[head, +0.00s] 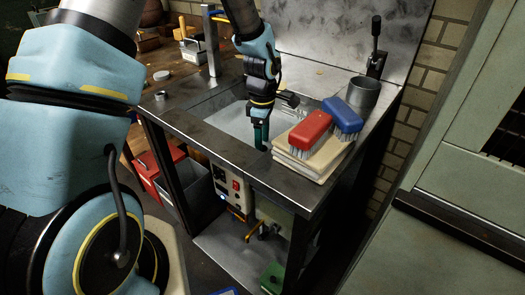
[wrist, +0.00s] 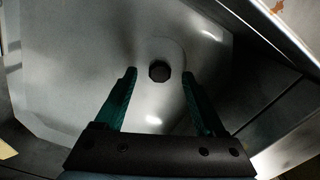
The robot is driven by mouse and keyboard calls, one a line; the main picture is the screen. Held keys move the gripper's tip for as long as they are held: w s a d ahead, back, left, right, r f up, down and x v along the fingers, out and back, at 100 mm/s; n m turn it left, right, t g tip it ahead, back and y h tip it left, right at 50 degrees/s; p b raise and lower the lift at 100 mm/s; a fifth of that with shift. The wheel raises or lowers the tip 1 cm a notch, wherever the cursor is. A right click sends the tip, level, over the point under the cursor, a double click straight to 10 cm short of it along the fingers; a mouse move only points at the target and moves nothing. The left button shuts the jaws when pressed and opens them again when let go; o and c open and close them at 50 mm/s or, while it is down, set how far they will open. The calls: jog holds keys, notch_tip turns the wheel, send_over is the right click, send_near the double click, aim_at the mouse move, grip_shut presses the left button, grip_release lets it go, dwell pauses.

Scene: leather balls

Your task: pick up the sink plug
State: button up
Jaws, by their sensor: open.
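A small dark round piece, which looks like the sink plug (wrist: 159,71), sits at the bottom of the metal sink basin (wrist: 75,75) in the wrist view. I cannot tell how far it stands above the basin floor. My gripper (wrist: 159,76) is open, with one green finger on each side of the plug in the picture. Nothing is between the fingers that I can see touching them. In the head view, my gripper (head: 262,134) points down into the basin (head: 232,120) near its front rim. The plug is hidden there.
A red brush (head: 309,130) and a blue brush (head: 343,115) lie on folded cloths (head: 300,165) right of the basin. A metal cup (head: 363,94) stands behind them. The metal counter (head: 185,115) frames the basin.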

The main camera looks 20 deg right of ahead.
jog(key=shift+f, duration=1.2)
grip_shut()
